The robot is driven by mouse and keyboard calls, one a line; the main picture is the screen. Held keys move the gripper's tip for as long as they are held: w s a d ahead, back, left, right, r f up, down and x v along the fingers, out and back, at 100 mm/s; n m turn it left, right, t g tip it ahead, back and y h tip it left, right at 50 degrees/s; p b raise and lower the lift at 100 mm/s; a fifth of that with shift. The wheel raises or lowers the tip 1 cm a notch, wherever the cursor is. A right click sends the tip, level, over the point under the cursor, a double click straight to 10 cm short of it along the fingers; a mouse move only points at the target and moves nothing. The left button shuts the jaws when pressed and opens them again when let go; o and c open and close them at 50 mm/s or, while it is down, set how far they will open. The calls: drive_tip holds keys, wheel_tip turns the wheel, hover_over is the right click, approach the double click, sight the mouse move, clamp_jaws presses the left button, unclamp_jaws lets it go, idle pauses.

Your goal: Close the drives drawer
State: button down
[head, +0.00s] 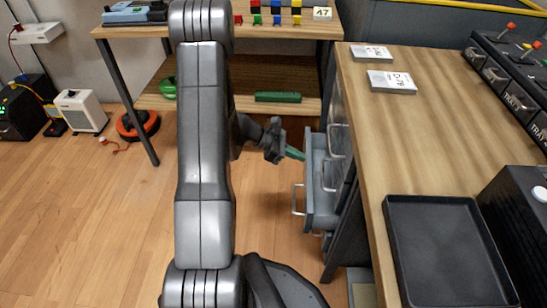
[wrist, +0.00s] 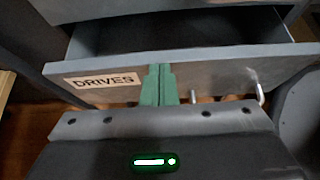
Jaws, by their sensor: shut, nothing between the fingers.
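The drives drawer (head: 310,182) is a grey drawer standing open from the cabinet under the wooden bench. In the wrist view its front (wrist: 210,78) carries a "DRIVES" label (wrist: 102,80), and the dark inside of the drawer shows behind it. Its metal handle (head: 297,200) faces left in the head view; part of it shows in the wrist view at the right. My gripper (head: 295,153) is beside the drawer front, near its top edge. Its green fingers (wrist: 158,84) are shut together and empty, just right of the label. I cannot tell whether they touch the front.
The bench top (head: 430,150) holds a black tray (head: 448,250) and two labelled drives (head: 391,82). Other drawer handles (head: 338,140) are close above the open drawer. A shelf table (head: 262,75) stands behind.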

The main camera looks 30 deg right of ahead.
drive_tip(key=s+d+b, duration=0.1)
drive_tip(key=s+d, duration=0.3)
drive_tip(key=d, duration=0.2)
drive_tip(key=shift+d, duration=0.2)
drive_tip(key=a, duration=0.1)
drive_tip(key=w+a, duration=0.2)
drive_tip(key=shift+w+a, duration=0.25)
drive_tip(key=shift+a, duration=0.1)
drive_tip(key=p+v, duration=0.4)
drive_tip(key=v, duration=0.6)
drive_tip(key=shift+f, duration=0.1)
